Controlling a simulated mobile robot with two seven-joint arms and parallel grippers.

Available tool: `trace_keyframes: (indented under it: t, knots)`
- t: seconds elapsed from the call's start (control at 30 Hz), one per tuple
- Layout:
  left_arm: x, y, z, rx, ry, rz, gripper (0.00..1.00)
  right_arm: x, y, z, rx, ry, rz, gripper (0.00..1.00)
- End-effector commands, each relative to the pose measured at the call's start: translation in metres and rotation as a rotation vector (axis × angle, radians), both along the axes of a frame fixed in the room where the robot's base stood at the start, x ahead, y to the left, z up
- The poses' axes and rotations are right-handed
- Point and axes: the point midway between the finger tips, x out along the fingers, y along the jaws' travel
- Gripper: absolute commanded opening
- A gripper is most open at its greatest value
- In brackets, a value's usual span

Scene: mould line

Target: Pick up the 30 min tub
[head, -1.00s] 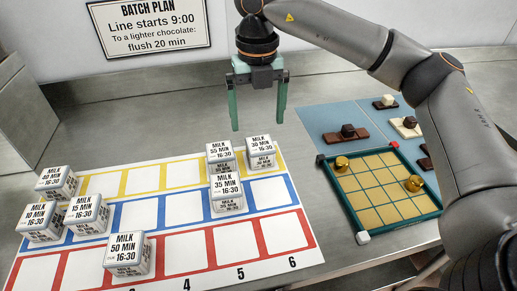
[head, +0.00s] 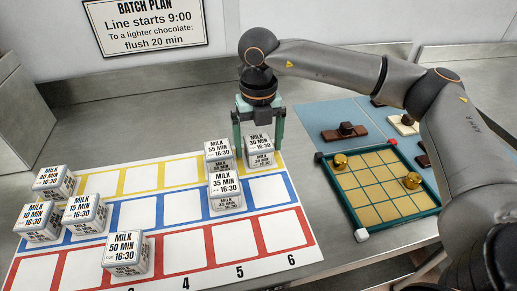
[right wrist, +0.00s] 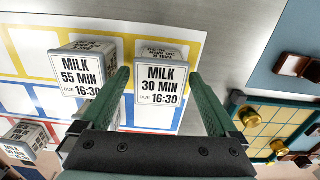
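The 30 min tub (head: 260,150) is a white box-shaped tub labelled MILK 30 MIN 16:30. It stands at the right end of the yellow row, and also shows in the right wrist view (right wrist: 161,82). My right gripper (head: 258,152) is open, its green fingers coming down around this tub, one on each side. In the right wrist view the fingers (right wrist: 158,85) show gaps to the tub, so it is not gripped. The 55 min tub (head: 218,153) stands just left of it, near the left finger. My left gripper is not in view.
The 35 min tub (head: 225,190) stands in front in the blue row. Several more tubs, such as the 50 min tub (head: 126,254), stand on the left of the sheet (head: 190,276). A green-rimmed tray (head: 397,224) lies to the right.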

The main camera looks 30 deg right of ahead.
Motion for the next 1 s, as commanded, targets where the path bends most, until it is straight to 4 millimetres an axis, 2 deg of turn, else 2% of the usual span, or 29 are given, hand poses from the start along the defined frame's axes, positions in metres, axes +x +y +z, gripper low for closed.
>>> trace_keyframes:
  t: [0.07,0.73,1.0]
  knots:
    - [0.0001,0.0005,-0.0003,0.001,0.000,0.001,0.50,0.0001,-0.0001,0.0003,0.000,0.000,0.000,0.85]
    - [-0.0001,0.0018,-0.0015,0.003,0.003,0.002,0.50,0.0001,0.0000,0.0007,0.000,0.000,0.000,0.10]
    - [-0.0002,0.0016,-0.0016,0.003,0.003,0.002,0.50,0.0003,0.0000,0.0023,0.000,-0.001,0.000,0.10]
